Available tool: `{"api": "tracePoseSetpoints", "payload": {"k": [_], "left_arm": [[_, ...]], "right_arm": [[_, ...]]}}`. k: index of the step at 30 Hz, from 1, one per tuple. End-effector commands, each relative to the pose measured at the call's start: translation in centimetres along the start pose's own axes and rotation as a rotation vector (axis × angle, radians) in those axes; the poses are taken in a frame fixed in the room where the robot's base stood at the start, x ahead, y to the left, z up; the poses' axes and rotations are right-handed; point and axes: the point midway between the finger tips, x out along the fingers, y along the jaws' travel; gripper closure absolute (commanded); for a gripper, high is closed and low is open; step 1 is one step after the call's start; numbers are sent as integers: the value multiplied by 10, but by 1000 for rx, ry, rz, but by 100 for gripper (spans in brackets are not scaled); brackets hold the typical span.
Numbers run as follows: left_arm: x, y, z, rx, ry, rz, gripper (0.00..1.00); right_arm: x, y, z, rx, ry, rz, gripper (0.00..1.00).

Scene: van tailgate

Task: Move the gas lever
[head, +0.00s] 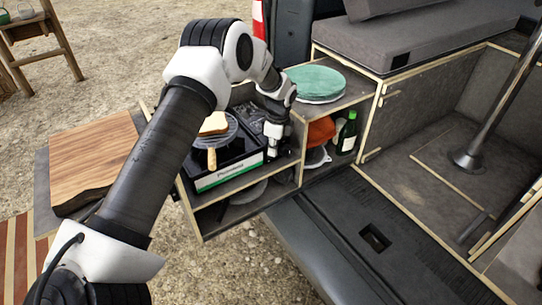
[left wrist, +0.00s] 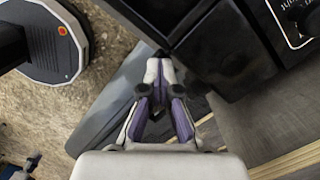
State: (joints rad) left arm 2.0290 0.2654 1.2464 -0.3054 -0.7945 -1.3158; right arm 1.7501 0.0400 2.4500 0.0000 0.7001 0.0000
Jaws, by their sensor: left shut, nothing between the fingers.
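A black portable gas stove (head: 228,172) with a green-and-white label sits in the pull-out wooden box at the tailgate. Its dark casing fills the upper right of the left wrist view (left wrist: 225,45), with a white-printed panel and part of a dark knob (left wrist: 300,14) at the corner. I cannot make out the gas lever for certain in either view. My left gripper (head: 272,153) points down at the right end of the stove. In the left wrist view its fingers (left wrist: 159,72) are shut and empty, tips close to the casing's edge; contact is unclear. My right gripper is not in view.
Bread (head: 214,123) lies on a round wire grill on the stove, its wooden handle (head: 211,159) pointing forward. A wooden board (head: 92,160) lies left.

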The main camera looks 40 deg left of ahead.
Motion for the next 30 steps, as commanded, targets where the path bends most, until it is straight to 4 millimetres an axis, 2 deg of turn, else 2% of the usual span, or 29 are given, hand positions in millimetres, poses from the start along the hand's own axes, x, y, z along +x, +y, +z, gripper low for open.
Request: {"api": "tracePoseSetpoints", "payload": {"k": [5,6,11,18,26,30], "left_arm": [[26,1,-2,0,0,4,100],[20,1,-2,0,0,2,100],[18,1,-4,0,0,2,100],[5,1,-30,2,-1,2,100],[6,1,-31,0,0,2,100],[-4,0,-31,0,1,-1,100]], "right_arm": [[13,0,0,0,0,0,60],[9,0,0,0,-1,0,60],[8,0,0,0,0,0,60],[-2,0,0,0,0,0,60],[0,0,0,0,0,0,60],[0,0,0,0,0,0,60]]}}
